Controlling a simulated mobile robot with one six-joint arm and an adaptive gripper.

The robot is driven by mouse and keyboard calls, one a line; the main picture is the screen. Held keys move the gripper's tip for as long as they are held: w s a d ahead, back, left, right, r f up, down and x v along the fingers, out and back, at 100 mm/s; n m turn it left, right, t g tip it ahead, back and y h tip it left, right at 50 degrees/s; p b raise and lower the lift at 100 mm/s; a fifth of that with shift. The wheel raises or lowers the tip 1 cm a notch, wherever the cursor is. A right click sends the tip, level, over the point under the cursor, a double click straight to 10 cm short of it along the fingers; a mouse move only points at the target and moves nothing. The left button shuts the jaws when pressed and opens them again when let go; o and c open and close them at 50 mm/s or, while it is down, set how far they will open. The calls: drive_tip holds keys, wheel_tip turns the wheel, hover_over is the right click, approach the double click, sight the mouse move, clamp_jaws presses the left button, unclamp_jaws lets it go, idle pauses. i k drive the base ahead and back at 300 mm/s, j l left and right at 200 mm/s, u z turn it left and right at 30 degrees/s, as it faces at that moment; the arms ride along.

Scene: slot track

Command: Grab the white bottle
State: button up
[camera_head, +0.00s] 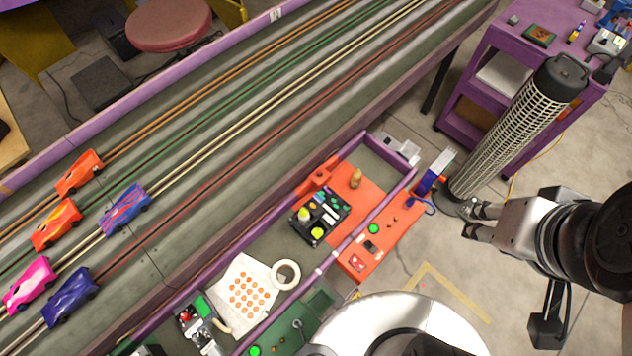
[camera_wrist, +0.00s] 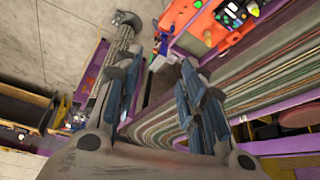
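A black tray (camera_head: 299,226) on the orange part of the bench holds several small items. Among them is a small pale bottle-like item (camera_head: 303,214) with yellow-green on it; I cannot tell for sure that it is the white bottle. A tan bottle-shaped thing (camera_head: 355,179) stands behind the tray to the right. My gripper (camera_head: 474,219) is in the air well to the right of the tray, fingers apart and empty. In the wrist view my gripper (camera_wrist: 158,75) is open, and the tray items (camera_wrist: 232,10) show small at the top right, beyond the right finger.
The long slot track (camera_head: 250,120) with several toy cars fills the left. A mesh column (camera_head: 510,125) stands close behind my gripper, and a purple cart (camera_head: 483,40) is at the top right. A tape roll (camera_head: 286,274) and spotted sheet (camera_head: 246,294) lie left of the tray.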

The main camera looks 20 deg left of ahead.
sight(303, 215)
drive_tip(key=u, duration=1.5)
drive_tip(key=i+l+u, duration=0.15)
drive_tip(key=l, duration=0.4)
drive_tip(key=i+l+u, duration=0.1)
drive_tip(key=l, duration=0.5)
drive_tip(key=i+l+u, duration=0.15)
drive_tip(key=l, duration=0.4)
drive_tip(key=u, duration=1.2)
